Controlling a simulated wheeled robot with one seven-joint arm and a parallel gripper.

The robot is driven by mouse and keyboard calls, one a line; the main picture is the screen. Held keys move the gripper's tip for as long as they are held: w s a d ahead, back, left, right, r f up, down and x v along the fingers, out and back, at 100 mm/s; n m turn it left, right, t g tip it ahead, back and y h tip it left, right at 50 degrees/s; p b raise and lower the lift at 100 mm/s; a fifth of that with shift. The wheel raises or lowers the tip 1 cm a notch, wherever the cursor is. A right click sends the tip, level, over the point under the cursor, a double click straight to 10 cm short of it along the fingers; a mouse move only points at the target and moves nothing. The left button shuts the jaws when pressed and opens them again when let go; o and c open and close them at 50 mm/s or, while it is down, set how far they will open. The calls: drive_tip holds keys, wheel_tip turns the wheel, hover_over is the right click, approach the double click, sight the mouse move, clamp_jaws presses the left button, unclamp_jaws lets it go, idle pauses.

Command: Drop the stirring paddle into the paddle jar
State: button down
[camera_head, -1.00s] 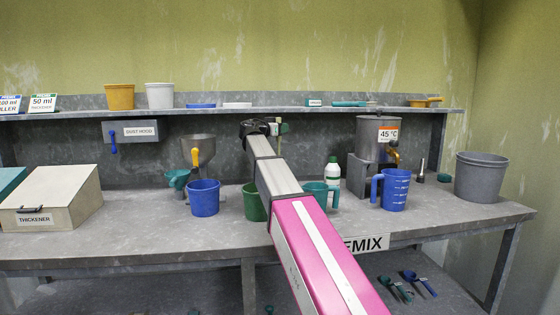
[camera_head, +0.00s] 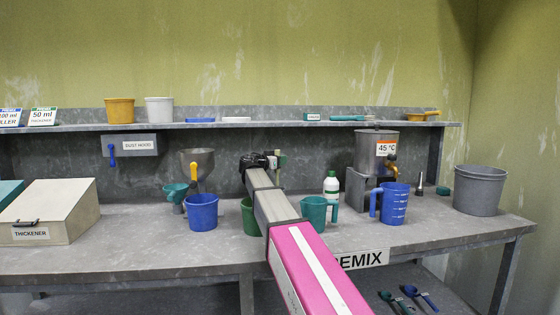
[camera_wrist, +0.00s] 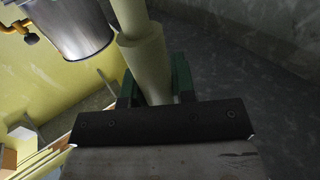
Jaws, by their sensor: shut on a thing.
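My gripper (camera_head: 277,160) is shut on a pale cream rod (camera_wrist: 146,62), which I take for the stirring paddle's handle; the rod passes between green finger pads in the wrist view. The paddle's far end is out of sight, and in the head view it is mostly hidden by the gripper. My gripper is above the back of the bench, behind and above a green container (camera_head: 250,216) that my arm partly covers. I cannot tell which container is the paddle jar.
A blue jug (camera_head: 202,212), a steel funnel (camera_head: 203,160), a teal jug (camera_head: 315,212), a white bottle (camera_head: 331,187) and a steel tank (camera_head: 377,150) surround the gripper. A shelf (camera_head: 230,125) runs above. A grey bucket (camera_head: 479,190) stands at the right.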

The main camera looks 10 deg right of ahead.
drive_tip(key=shift+f, duration=0.45)
drive_tip(key=c, duration=0.9)
unclamp_jaws()
drive_tip(key=shift+c, duration=0.2)
drive_tip(key=shift+r, duration=0.1)
drive_tip(key=r+v, duration=0.1)
drive_tip(key=v, duration=0.6)
drive_tip(key=shift+s+a, duration=0.15)
drive_tip(key=shift+a, duration=0.1)
